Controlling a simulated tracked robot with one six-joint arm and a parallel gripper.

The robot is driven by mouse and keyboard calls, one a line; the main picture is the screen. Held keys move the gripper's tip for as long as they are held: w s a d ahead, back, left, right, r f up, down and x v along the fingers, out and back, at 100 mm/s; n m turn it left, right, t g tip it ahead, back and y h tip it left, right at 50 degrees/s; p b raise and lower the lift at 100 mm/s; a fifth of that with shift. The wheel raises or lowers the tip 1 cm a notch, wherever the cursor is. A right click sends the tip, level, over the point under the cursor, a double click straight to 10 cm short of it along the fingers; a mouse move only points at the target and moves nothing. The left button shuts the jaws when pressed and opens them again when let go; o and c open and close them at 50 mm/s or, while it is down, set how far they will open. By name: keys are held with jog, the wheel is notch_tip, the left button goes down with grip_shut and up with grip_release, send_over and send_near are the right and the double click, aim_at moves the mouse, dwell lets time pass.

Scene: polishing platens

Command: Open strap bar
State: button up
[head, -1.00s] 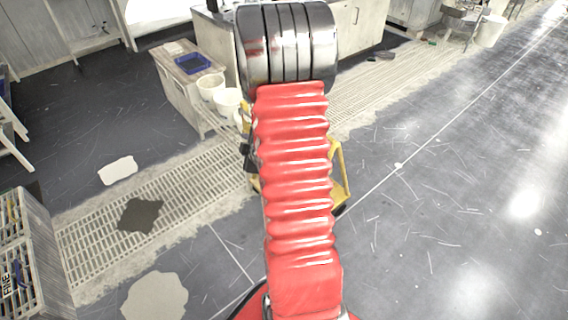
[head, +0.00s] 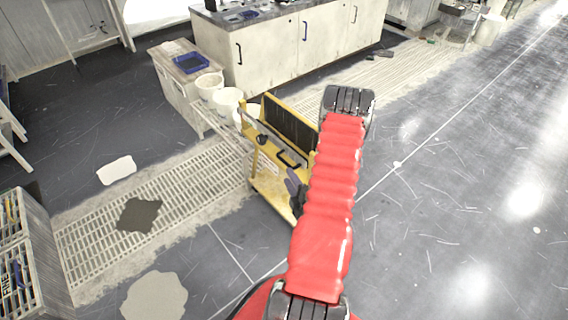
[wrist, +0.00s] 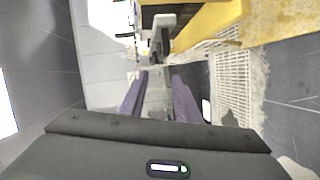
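A yellow cart (head: 268,186) stands in the middle of the head view, with a dark ribbed panel (head: 288,128) along its back. A black bar-like handle (head: 289,158) shows on its near side; I cannot tell for sure that it is the strap bar. My gripper (head: 295,190) is beside the cart, partly hidden by my red arm. In the wrist view my gripper (wrist: 158,82) has its two dark purple fingers apart with nothing between them. A grey and dark bar-like part (wrist: 164,22) lies beyond the fingertips, beside the yellow cart frame (wrist: 212,22).
White buckets (head: 228,99) and a low bench with a blue tray (head: 191,63) stand behind the cart. A long cabinet (head: 290,45) is at the back. Floor grating (head: 190,185) runs past the cart. The floor on the right is open.

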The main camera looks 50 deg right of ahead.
aim_at(285, 161)
jog(key=s, duration=0.1)
jog(key=s+f+h, duration=0.1)
jog(key=s, duration=0.1)
jog(key=shift+s+a+f, duration=0.1)
jog(key=shift+a+f, duration=0.1)
jog(key=x, duration=1.4)
jog(key=shift+r, duration=0.15)
jog(key=shift+c, duration=0.5)
jog(key=c, duration=0.6)
jog(key=shift+a, duration=0.1)
grip_shut()
